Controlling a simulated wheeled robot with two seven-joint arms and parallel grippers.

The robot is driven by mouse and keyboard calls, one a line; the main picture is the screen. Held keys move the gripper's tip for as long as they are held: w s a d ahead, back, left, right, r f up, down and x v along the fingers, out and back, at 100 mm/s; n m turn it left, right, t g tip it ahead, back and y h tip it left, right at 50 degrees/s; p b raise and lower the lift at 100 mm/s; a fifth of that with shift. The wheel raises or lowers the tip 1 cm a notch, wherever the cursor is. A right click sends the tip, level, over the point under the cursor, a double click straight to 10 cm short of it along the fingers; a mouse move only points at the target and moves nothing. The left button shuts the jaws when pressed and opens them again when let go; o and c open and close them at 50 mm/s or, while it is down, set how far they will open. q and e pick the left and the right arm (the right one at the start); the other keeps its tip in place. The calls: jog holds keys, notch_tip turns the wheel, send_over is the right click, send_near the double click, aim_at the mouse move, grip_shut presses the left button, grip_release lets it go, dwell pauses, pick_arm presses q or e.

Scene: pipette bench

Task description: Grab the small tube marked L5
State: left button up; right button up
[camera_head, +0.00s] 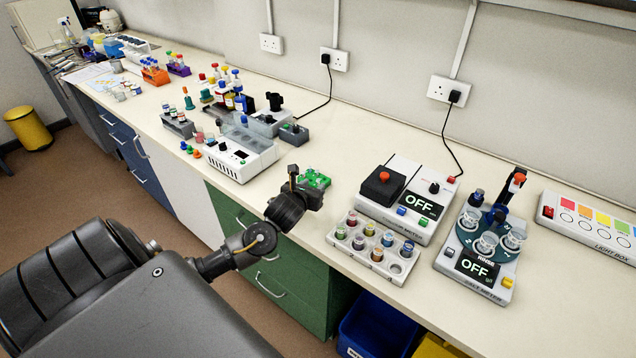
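No label L5 can be read at this size, so I cannot tell which tube it marks. A pale rack (362,262) at the bench's front edge holds several small capped tubes or pots with coloured contents. A grey rack (178,127) further left also holds small tubes. My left gripper (305,192) is over the front part of the bench, left of the pale rack and apart from it. A small green item (316,178) shows just behind it; I cannot tell whether they touch. The fingers are too small and dark to read. My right gripper is not in view.
Behind the pale rack stands a meter reading OFF (419,203), and right of it another with a round tray (483,268). A light box (590,228) lies far right. A white block instrument (240,155) stands left. Bare bench (300,230) lies between gripper and pale rack.

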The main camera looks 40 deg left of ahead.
aim_at(318, 180)
pick_arm(q)
jog(key=shift+p+x, duration=0.7)
jog(key=shift+x, duration=1.7)
jog(key=shift+s, duration=0.1)
grip_shut()
